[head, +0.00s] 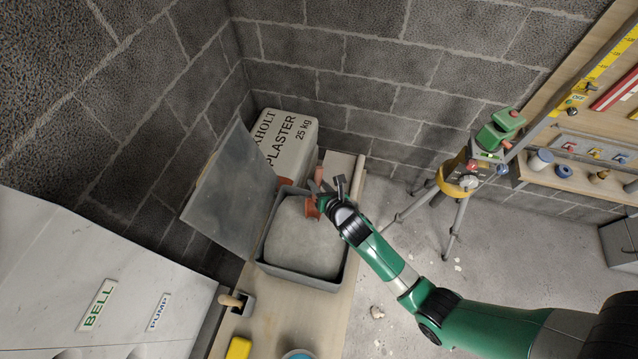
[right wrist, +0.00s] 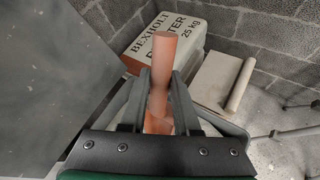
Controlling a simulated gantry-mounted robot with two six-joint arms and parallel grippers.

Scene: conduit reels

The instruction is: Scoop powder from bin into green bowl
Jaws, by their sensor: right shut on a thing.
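A grey bin (head: 345,272) full of pale grey powder (head: 300,245) stands on a wooden bench. My right gripper (head: 328,192) is over the bin's far right part, shut on a copper-coloured scoop (head: 311,208). The scoop's lower part is at or just above the powder; I cannot tell if it touches. In the right wrist view the scoop's round handle (right wrist: 165,62) stands up between the two fingers. What the scoop holds is hidden. No green bowl can be made out. My left gripper is not in view.
A grey lid (head: 232,190) stands tilted left of the bin. A plaster bag (head: 290,135) is behind it. A wooden-handled tool (head: 232,300), a yellow object (head: 238,348) and a partly cut-off round item (head: 298,355) lie nearer. A tripod (head: 455,215) stands right.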

